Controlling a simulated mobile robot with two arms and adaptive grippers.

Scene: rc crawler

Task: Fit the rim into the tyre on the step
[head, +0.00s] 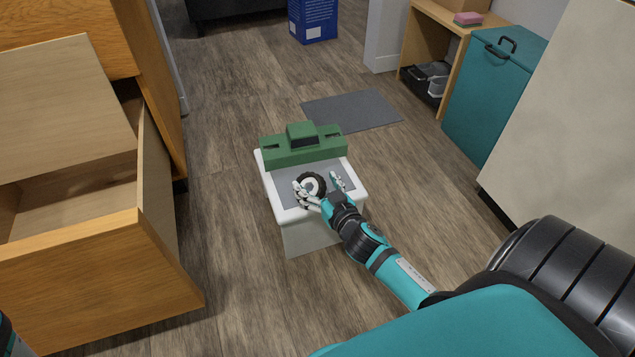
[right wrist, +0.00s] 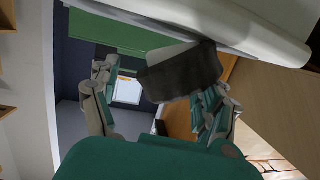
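The black tyre (head: 322,179) is on the grey top of the white step (head: 276,204), in front of a green crawler body (head: 280,152). A pale round part, seemingly the rim (head: 311,184), shows inside the tyre's ring; I cannot tell how deep it sits. My right gripper (head: 320,190) is open over the step, fingers spread with the tyre between them. In the right wrist view, the tyre (right wrist: 180,77) lies nearer the right-hand fingers of the open gripper (right wrist: 158,105), with a gap to the left-hand ones. My left gripper is out of view.
An open wooden drawer (head: 75,262) juts out at the left. A grey mat (head: 355,111) lies behind the step. A teal cabinet (head: 490,100) and wooden shelf (head: 408,72) stand at the right. The wooden floor around the step is mostly clear.

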